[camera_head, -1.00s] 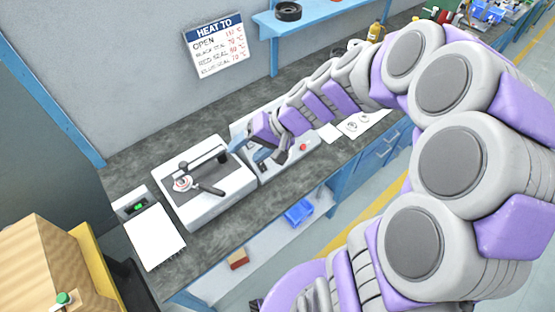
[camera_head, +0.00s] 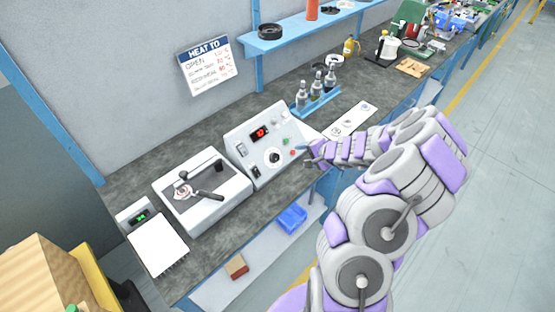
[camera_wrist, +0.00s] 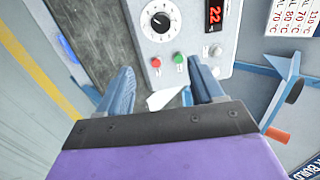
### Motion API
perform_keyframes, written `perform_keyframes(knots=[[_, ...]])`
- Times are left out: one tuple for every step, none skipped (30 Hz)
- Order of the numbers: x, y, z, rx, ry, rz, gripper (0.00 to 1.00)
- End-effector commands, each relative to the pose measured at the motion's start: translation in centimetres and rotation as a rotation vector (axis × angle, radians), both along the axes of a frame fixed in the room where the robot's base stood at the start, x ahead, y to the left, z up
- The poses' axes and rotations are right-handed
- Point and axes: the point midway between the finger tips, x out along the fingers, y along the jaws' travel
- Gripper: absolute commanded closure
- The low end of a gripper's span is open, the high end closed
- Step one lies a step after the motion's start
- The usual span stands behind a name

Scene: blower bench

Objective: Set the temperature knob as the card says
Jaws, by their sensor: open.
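The temperature knob (camera_head: 273,157) is a black dial with a white surround on the front of a pale control box (camera_head: 243,153). It shows at the top of the wrist view (camera_wrist: 160,22). The red display (camera_wrist: 214,18) appears to read 22. The "HEAT TO" card (camera_head: 206,66) hangs on the wall. It lists OPEN and seal colours with temperatures, too small to read surely in the head view; part of it shows in the wrist view (camera_wrist: 295,15). My gripper (camera_wrist: 162,82) is open and empty, right of the box and apart from the knob.
A red button (camera_wrist: 155,62) and a green button (camera_wrist: 178,58) sit beside the knob. A blue rack (camera_head: 316,103) holds three bottles behind the box. A press-like device (camera_head: 215,205) stands left. A white sheet with round items (camera_head: 350,120) lies right.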

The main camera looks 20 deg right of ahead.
Motion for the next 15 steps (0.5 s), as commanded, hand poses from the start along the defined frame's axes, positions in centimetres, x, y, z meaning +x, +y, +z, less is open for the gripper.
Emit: perform_keyframes(knots=[[0.5, 0.5, -0.4, 0.0, 0.001, 0.004, 0.33], [0.7, 0.8, -0.7, -0.001, 0.001, 0.003, 0.33], [1.2, 1.2, -1.0, -0.004, 0.001, 0.007, 0.33], [1.5, 1.4, -1.4, -0.004, 0.001, 0.007, 0.33], [1.9, 1.7, -1.7, -0.004, 0.002, 0.008, 0.33], [2.4, 2.1, -2.3, -0.005, 0.002, 0.008, 0.33], [2.8, 2.4, -2.6, -0.005, 0.002, 0.008, 0.33], [3.2, 2.6, -3.0, -0.007, 0.003, 0.008, 0.33], [3.7, 2.9, -3.5, -0.009, 0.002, 0.007, 0.33], [4.1, 3.0, -3.9, -0.01, 0.003, 0.007, 0.33], [4.5, 3.1, -4.2, -0.01, 0.003, 0.007, 0.33], [5.1, 3.3, -4.7, -0.012, 0.002, 0.008, 0.33], [5.5, 3.4, -5.1, -0.01, 0.002, 0.008, 0.33], [5.8, 3.4, -5.5, -0.009, 0.002, 0.008, 0.33], [6.3, 3.5, -6.0, -0.006, 0.002, 0.008, 0.33]])
